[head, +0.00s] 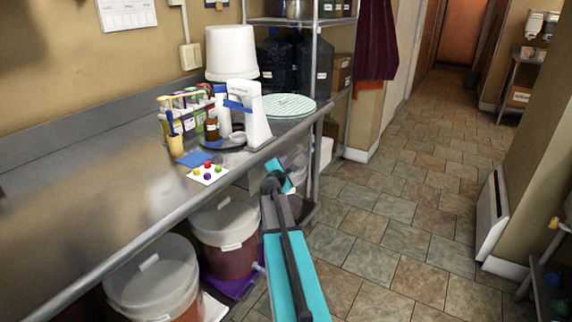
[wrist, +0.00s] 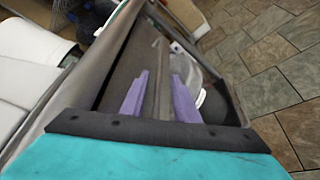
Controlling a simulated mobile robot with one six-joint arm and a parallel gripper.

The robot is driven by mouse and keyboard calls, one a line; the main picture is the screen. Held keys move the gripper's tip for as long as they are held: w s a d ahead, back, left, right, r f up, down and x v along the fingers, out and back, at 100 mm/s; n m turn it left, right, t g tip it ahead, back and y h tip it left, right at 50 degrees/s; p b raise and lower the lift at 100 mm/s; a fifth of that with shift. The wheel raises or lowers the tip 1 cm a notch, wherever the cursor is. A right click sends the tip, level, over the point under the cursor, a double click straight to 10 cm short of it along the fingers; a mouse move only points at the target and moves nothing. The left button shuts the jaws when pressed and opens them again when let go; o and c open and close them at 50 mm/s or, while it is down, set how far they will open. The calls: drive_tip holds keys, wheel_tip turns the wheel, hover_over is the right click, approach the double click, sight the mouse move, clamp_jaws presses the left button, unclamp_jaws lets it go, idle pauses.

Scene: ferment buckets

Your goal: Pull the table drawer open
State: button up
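The steel table (head: 110,205) runs along the left wall in the head view. I cannot make out a drawer or a handle on it in the head view, where my arm covers part of its front edge. My gripper (wrist: 158,75) shows in the wrist view with two purple fingers apart and nothing clearly held. A grey-brown panel with a narrow vertical strip (wrist: 164,85) lies beyond and between the fingers. I cannot tell whether it is the drawer front or whether the fingers touch it. In the head view the gripper end (head: 275,180) is beside the table's front edge.
Lidded buckets (head: 226,240) (head: 150,285) stand under the table. On top are a white bucket (head: 231,55), a white device (head: 250,115), small bottles (head: 188,118) and a striped round lid (head: 288,106). A wire shelf (head: 318,60) stands beyond. Tiled floor (head: 400,230) is clear to the right.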

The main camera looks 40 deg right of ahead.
sight(288, 161)
drive_tip(key=shift+x, duration=1.8)
clamp_jaws()
